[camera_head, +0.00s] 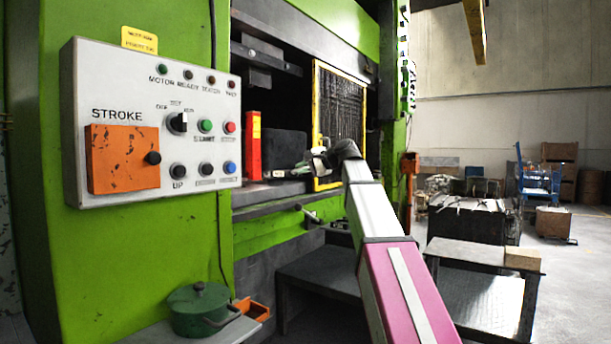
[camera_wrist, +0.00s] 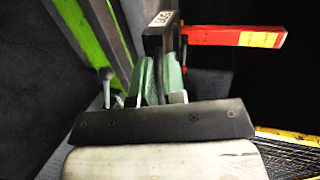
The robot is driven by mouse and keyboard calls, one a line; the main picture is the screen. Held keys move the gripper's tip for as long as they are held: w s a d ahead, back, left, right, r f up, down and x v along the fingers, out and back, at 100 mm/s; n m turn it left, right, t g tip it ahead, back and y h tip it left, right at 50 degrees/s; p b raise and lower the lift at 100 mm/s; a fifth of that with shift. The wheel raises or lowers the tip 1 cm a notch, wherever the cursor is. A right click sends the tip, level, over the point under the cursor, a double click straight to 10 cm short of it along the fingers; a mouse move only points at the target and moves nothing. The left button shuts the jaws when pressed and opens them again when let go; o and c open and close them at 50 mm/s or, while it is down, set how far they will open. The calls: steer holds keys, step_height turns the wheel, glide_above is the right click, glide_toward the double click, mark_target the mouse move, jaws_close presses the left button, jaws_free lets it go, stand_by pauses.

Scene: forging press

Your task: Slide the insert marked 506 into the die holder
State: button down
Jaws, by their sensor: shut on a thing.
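My gripper (camera_head: 314,163) reaches into the opening of the green press from the front. In the wrist view its two green fingers (camera_wrist: 160,80) are close together and shut on a dark insert (camera_wrist: 153,42) that shows just beyond them. The insert has a white label with dark digits, turned sideways and too small to read surely. A dark block (camera_head: 285,150) stands in the press opening behind my gripper. I cannot tell whether it is the die holder, or whether the insert touches anything.
A red post (camera_head: 253,145) with a yellow label stands left of my gripper; it shows as a red bar (camera_wrist: 232,36) in the wrist view. A yellow-framed mesh guard (camera_head: 340,112) stands close on the right. A ball-ended lever (camera_head: 298,207) sticks out below the opening.

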mark_target(277, 176)
steer(key=shift+w+a+r, duration=0.1)
steer(key=shift+w+a, duration=0.9)
steer(key=shift+a, duration=0.25)
steer(key=shift+w+a+f, duration=0.1)
steer(key=shift+w+a, duration=0.95)
steer(key=shift+a, duration=0.25)
steer(key=shift+w+a+r, duration=0.1)
steer(key=shift+w+a, duration=0.9)
steer(key=shift+a, duration=0.25)
steer(key=shift+w+a+f, duration=0.35)
steer(key=shift+a+f, duration=0.1)
steer(key=shift+f, duration=0.2)
steer(key=shift+w+a+f, duration=0.3)
steer(key=shift+a+f, duration=0.1)
steer(key=shift+f, duration=0.95)
steer(key=shift+f, duration=0.3)
steer(key=c, duration=1.1)
jaws_free()
steer(key=shift+s+f, duration=0.1)
steer(key=shift+f, duration=0.05)
